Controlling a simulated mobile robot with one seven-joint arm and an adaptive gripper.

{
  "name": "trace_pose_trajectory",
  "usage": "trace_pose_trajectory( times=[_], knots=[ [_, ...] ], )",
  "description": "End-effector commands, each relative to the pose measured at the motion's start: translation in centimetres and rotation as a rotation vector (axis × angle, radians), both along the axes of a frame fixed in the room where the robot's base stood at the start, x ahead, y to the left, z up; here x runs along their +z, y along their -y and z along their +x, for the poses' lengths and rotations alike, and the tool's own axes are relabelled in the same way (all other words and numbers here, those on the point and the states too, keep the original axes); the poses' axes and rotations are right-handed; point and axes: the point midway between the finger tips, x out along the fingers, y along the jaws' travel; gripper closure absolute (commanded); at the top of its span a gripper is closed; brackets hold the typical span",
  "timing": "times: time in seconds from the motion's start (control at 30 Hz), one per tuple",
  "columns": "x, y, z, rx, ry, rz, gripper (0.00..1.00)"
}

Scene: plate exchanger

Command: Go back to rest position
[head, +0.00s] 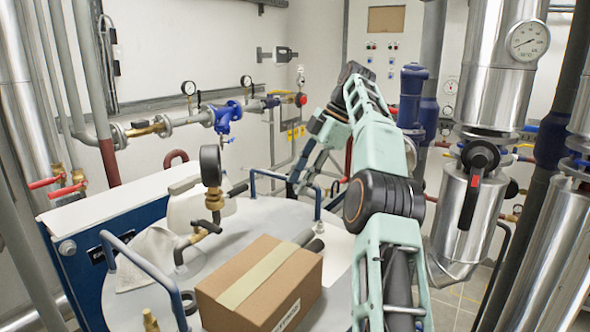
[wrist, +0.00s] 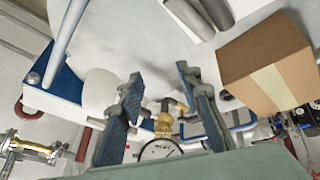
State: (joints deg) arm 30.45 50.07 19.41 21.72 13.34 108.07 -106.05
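My gripper (head: 297,178) is raised over the far side of the grey round-edged table (head: 240,225), at the end of my pale green arm. In the wrist view, its two dark blue fingers stand apart with a clear gap between the tips (wrist: 158,76). No object is clasped between them. A pressure gauge on a brass fitting (wrist: 160,150) shows in the gap, beyond the fingers. The rest position itself is not marked in either view.
A cardboard box (head: 260,285) with pale tape sits on the table's near side. A gauge on a brass valve (head: 211,165) stands behind it. Blue rails (head: 145,265) edge the table. Steel pipes (head: 490,70) stand at right. Wall piping (head: 160,127) runs behind.

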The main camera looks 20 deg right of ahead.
Motion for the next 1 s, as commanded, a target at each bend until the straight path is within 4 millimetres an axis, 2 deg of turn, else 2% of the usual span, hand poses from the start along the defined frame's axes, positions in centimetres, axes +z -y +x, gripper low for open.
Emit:
trace_pose_trajectory(
  times=[0.23, 1.0],
  knots=[
    [0.28, 1.31, -0.18, 0.058, 0.017, -0.050, 0.68],
    [0.24, 1.38, -0.21, 0.059, 0.018, -0.051, 0.68]
  ],
)
